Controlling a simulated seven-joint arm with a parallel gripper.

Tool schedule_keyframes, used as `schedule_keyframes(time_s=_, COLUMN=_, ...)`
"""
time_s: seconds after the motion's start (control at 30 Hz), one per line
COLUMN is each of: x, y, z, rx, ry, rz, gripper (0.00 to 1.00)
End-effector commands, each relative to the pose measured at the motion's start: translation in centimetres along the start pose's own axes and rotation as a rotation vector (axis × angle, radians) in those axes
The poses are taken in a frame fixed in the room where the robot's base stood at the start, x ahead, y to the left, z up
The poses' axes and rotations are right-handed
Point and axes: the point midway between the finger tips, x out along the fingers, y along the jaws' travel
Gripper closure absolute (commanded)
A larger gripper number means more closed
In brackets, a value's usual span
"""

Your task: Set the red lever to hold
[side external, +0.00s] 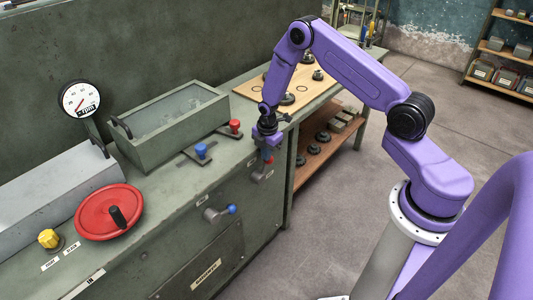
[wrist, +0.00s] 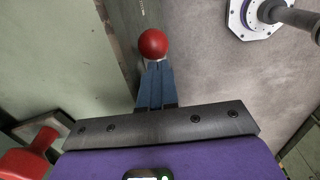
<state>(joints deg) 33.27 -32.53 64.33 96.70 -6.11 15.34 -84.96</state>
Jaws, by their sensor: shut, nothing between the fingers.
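The red lever has a red ball knob (wrist: 153,44) and a grey mount (side external: 258,177) on the cabinet's front face, just below the bench edge. My gripper (side external: 268,150) points down at it from above, mostly covering the knob in the side view. In the wrist view my gripper's blue-grey fingers (wrist: 156,75) are closed together and empty. Their tips are right beside the red ball; I cannot tell whether they touch it. Small white labels (side external: 251,162) sit near the lever, too small to read, so which one says hold cannot be told.
A blue-knobbed lever (side external: 231,209) is on the same face, lower left. On the bench top are a red-knobbed slide (side external: 234,126), a blue-knobbed slide (side external: 201,150), a green open box (side external: 170,125), a red handwheel (side external: 108,211) and a gauge (side external: 79,98). Floor space in front is clear.

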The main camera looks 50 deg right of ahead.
Motion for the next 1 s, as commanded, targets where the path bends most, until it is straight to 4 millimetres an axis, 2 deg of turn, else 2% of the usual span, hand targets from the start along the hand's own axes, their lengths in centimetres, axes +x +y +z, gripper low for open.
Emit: schedule_keyframes(time_s=1.0, x=0.5, y=0.0, z=1.2, rx=0.001, ry=0.000, rz=0.001, gripper=1.00)
